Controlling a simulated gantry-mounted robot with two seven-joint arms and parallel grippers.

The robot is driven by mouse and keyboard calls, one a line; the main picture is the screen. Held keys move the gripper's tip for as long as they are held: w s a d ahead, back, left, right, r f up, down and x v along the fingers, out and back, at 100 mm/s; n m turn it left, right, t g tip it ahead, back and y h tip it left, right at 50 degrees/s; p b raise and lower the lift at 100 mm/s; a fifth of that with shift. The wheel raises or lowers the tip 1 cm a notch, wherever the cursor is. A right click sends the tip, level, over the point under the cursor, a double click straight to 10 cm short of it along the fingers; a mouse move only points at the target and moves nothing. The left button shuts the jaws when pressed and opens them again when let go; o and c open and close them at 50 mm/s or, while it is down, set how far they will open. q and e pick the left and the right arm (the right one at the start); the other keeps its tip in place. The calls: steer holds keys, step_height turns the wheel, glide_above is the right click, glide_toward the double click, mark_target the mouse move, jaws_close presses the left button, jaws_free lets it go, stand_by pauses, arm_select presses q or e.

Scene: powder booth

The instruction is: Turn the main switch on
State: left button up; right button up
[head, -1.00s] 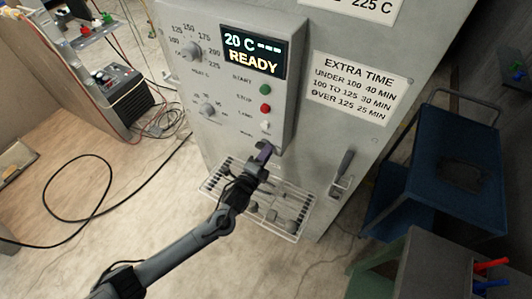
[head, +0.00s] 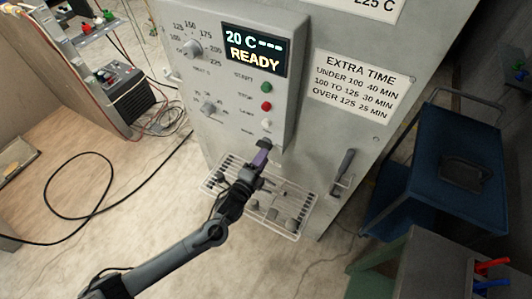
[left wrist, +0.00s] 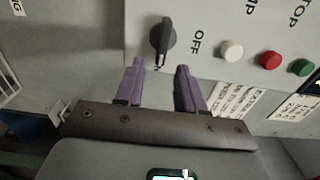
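The main switch is a dark rotary knob (left wrist: 162,42) on the grey control panel. In the left wrist view it lies just beyond my fingertips, its long grip running up and down the picture, with the word OFF to its right. In the head view the dark knob (head: 266,143) shows at the panel's lower end, just above my gripper. My left gripper (left wrist: 160,65) has two purple fingers, spread apart with nothing between them. It also shows in the head view (head: 262,153), pointing up toward the knob. My right gripper is in neither view.
The panel carries a lit display (head: 254,50) reading "20 C" and "READY", dials, and green, red (head: 266,106) and white buttons. A wire rack (head: 285,208) is below, a door handle (head: 343,172) and blue cart (head: 430,170) to the right. A cable lies on the floor at left.

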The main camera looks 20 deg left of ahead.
arm_select(q)
steer(key=s+a, duration=0.1)
steer(key=s, duration=0.6)
steer(key=shift+a, duration=0.1)
